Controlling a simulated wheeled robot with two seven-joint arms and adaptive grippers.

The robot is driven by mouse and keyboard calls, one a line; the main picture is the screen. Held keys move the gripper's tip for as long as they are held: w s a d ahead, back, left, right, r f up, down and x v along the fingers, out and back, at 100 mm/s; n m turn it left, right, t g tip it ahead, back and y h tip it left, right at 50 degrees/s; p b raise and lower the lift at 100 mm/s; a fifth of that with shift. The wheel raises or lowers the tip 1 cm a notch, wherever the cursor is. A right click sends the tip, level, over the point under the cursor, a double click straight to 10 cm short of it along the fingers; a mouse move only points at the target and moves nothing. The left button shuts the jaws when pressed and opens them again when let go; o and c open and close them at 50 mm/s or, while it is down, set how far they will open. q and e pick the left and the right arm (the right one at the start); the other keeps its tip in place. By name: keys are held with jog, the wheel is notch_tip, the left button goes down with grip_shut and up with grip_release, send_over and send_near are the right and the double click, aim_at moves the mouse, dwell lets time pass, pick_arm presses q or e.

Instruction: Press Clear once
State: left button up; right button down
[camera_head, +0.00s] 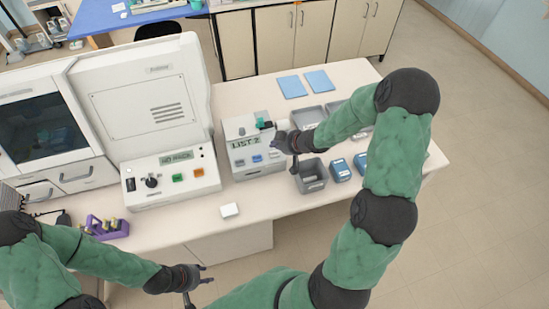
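A small grey-white device (240,129) stands on the bench with a greenish display (245,143) that seems to read "LIST 2". Its sloped front carries a few small buttons, one of them blue (257,158). Their labels are too small to read, so I cannot tell which is Clear. My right gripper (284,151) is just right of this device, near its right front edge. Its fingers look spread and empty; I cannot tell whether it touches the device. My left gripper (200,283) is open and empty, in front of the bench edge, well away from the device.
A large white machine (175,183) with a knob and green and orange buttons, its display reading "NO RACK", stands to the left. Grey bins (312,184) and blue boxes (340,169) stand right.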

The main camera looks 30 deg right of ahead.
aim_at(271, 152)
jog(key=shift+f+b, duration=0.85)
jog(key=shift+f, duration=0.65)
jog(key=shift+f, duration=0.15)
jog(key=shift+f, duration=0.25)
jog(key=shift+f+b, duration=0.3)
jog(key=shift+b, duration=0.05)
dwell(0.8)
jog(key=shift+r, duration=0.1)
jog(key=shift+r+p, duration=0.65)
jog(key=shift+p, duration=0.25)
